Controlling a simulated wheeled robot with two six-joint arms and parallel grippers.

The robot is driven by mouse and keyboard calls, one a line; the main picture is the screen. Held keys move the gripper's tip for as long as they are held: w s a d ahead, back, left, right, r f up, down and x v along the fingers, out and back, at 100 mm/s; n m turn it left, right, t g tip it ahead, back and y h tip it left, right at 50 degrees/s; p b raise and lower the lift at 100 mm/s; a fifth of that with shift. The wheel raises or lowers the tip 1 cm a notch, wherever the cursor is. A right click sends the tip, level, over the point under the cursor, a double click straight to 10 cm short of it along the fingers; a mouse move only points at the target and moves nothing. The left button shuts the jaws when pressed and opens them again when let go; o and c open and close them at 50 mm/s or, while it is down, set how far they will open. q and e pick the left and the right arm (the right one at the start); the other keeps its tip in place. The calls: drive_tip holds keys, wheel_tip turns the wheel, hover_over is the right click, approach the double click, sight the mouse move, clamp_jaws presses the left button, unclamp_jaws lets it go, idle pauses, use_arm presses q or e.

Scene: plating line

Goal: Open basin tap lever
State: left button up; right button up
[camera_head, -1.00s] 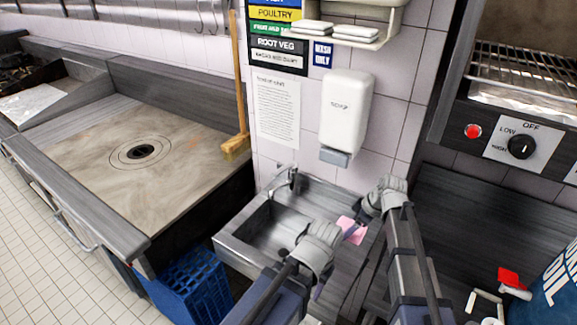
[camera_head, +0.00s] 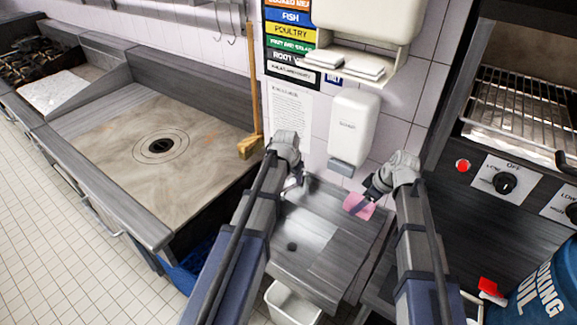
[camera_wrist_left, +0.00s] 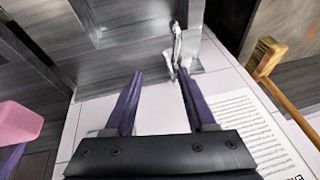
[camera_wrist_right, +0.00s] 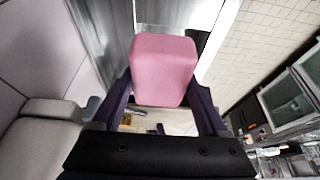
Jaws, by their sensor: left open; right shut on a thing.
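The chrome basin tap (camera_head: 303,182) stands at the back left of the steel basin (camera_head: 352,240), partly hidden by my left gripper in the head view. In the left wrist view the tap (camera_wrist_left: 177,42) shows just beyond the fingertips, with a thin piece reaching toward the gap between them. I cannot tell how far its lever is turned. My left gripper (camera_wrist_left: 160,78) is open and empty. My right gripper (camera_wrist_right: 164,85) is shut on a pink block (camera_wrist_right: 165,68), held above the basin's right part in the head view.
A white soap dispenser (camera_head: 352,128) hangs on the tiled wall behind the basin. A wooden-handled brush (camera_head: 251,146) stands left of the tap. A white bin (camera_head: 291,304) is below the basin. A cooking-oil drum (camera_head: 547,287) stands at right.

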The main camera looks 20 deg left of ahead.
sight(289, 176)
drive_tip(key=shift+r+p, duration=0.55)
drive_tip(key=shift+r, duration=0.4)
use_arm(q)
drive_tip(key=shift+t, duration=0.3)
drive_tip(key=w+a+r, duration=0.2)
drive_tip(key=w+a, duration=0.1)
drive_tip(key=shift+a+r, duration=0.25)
drive_tip(key=shift+f, duration=0.1)
drive_tip(key=b+x, duration=1.1)
drive_tip(key=x, duration=0.1)
use_arm(e)
wheel_tip(289, 176, down, 11)
use_arm(q)
clamp_jaws()
